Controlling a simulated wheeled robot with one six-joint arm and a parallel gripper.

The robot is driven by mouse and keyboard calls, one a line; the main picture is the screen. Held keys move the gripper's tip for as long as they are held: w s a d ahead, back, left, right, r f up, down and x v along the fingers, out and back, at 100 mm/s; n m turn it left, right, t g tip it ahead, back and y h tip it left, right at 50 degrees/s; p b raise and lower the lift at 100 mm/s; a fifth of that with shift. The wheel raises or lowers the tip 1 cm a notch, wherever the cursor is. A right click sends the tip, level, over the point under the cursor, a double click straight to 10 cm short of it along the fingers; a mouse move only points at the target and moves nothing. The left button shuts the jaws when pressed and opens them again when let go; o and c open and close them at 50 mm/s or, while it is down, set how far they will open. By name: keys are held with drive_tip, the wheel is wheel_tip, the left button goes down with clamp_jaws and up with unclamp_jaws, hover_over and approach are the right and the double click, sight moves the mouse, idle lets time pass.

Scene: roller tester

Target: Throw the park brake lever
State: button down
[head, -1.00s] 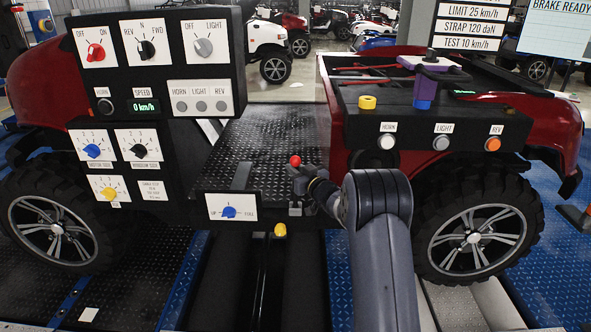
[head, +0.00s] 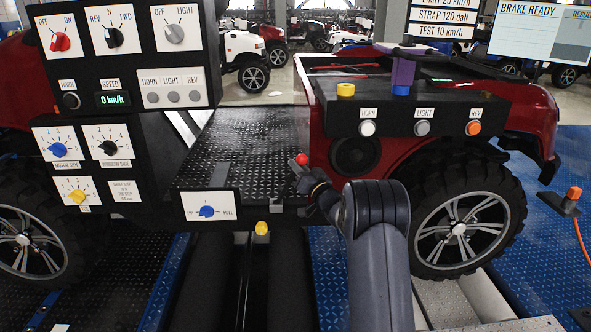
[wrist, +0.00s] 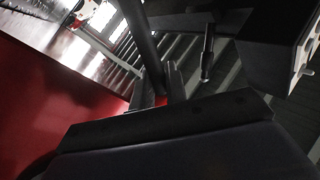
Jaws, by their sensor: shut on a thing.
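The park brake lever shows as a red knob (head: 302,159) beside the right end of the dark deck, in front of the red bodywork. My gripper (head: 307,170) is at the knob, reached from the lower right by my grey arm. In the wrist view my gripper (wrist: 160,88) is shut, with a bit of the red knob (wrist: 161,101) showing between the fingers. The lever's shaft is mostly hidden by my gripper and wrist in the head view.
A control panel (head: 128,125) with dials stands at left. A small plate with a blue dial (head: 206,211) and a yellow knob (head: 262,228) sit left of my gripper. A button box (head: 420,103) and a wheel (head: 460,228) are at right. A screen (head: 527,30) reads BRAKE READY.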

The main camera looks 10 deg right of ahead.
drive_tip(key=shift+r, duration=0.1)
drive_tip(key=c, duration=1.5)
unclamp_jaws()
drive_tip(key=b+v, duration=0.1)
drive_tip(key=v, duration=1)
drive_tip(key=shift+b, duration=0.3)
drive_tip(key=shift+w+a, duration=0.1)
